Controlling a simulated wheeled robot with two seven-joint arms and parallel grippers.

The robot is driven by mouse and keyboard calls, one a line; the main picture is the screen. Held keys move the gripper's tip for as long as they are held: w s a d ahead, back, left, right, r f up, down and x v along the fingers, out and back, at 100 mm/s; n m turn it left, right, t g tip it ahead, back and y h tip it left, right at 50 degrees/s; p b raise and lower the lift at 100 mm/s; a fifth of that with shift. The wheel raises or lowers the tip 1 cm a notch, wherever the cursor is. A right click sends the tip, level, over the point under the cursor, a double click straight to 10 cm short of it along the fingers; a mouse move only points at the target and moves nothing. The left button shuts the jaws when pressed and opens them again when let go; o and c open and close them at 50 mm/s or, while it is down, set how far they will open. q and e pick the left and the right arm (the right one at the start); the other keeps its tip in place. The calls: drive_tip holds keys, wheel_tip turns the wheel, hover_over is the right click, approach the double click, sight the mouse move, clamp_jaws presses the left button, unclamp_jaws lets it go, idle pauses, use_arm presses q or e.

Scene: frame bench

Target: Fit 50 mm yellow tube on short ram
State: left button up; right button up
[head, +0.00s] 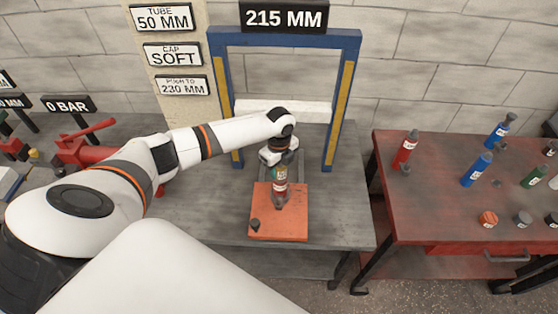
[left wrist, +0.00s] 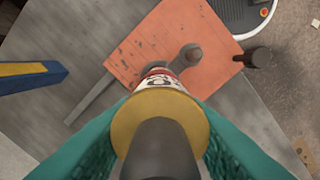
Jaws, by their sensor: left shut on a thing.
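The red ram (head: 281,188), with a white label, stands on the orange plate (head: 293,222); its red and white body shows in the left wrist view (left wrist: 163,80). A grey rod (left wrist: 160,150) rises toward the camera through the middle of a round yellow tube (left wrist: 160,104). The yellow tube sits around the rod, just above the labelled body; I cannot tell whether they touch. My left gripper (head: 280,171) points down over the ram. Its teal fingers are shut on the yellow tube from both sides. My right gripper is not in view.
A blue frame (head: 217,95) with a 215 MM sign (head: 283,16) stands behind the plate. A dark knob (head: 255,225) sits on the plate's front left. The red table (head: 430,215) at right holds several coloured cylinders. The grey bench (head: 205,215) is clear left of the plate.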

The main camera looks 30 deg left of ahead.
use_arm(q)
drive_tip(key=shift+f, duration=0.35)
drive_tip(key=o, duration=1.2)
wheel_tip(320, 180, up, 11)
drive_tip(key=b, duration=0.3)
drive_tip(key=shift+f, duration=0.15)
drive_tip(key=shift+r+b, duration=0.3)
drive_tip(key=shift+r, duration=0.35)
drive_tip(key=shift+d+f, duration=0.1)
